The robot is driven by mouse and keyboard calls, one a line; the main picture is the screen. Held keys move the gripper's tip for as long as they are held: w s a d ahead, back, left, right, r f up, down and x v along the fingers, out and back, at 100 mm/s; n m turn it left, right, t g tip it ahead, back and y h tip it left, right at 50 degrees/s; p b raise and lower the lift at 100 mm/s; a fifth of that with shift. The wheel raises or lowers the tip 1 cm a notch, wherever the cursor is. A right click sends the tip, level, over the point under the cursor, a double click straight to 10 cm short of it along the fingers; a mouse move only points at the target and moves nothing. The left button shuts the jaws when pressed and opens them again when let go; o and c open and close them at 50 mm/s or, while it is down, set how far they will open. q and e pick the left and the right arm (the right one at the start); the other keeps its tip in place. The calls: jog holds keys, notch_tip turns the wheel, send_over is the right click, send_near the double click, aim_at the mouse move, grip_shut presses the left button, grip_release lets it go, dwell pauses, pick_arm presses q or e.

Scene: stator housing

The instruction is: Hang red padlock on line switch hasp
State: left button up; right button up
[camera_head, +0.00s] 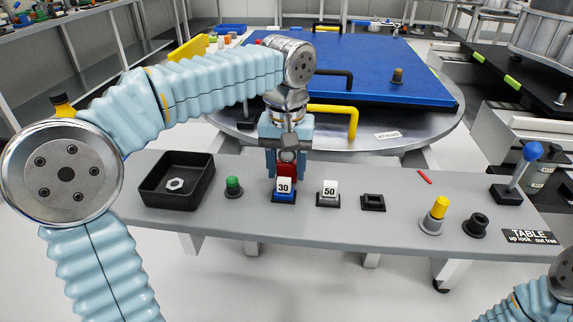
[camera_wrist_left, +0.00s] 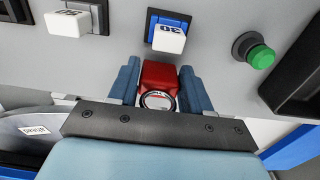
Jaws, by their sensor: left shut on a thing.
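The red padlock (camera_head: 287,171) is between the fingers of my left gripper (camera_head: 286,162), just behind the block marked 30 on the grey console. In the left wrist view, my left gripper (camera_wrist_left: 158,88) is shut on the red padlock (camera_wrist_left: 160,74), with one blue finger on each side. I cannot tell which part is the line switch hasp. My right gripper is out of view.
The console (camera_head: 240,220) carries a black tray (camera_head: 178,185) with a nut, a green button (camera_head: 233,186), a white 50 block (camera_head: 329,189), a black square socket (camera_head: 373,202), a yellow knob (camera_head: 439,208) and a blue-knobbed lever (camera_head: 527,160). A round table with a yellow handle (camera_head: 345,112) stands behind.

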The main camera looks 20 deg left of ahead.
pick_arm(q)
jog(key=o, duration=1.1)
jog(key=shift+f, duration=0.1)
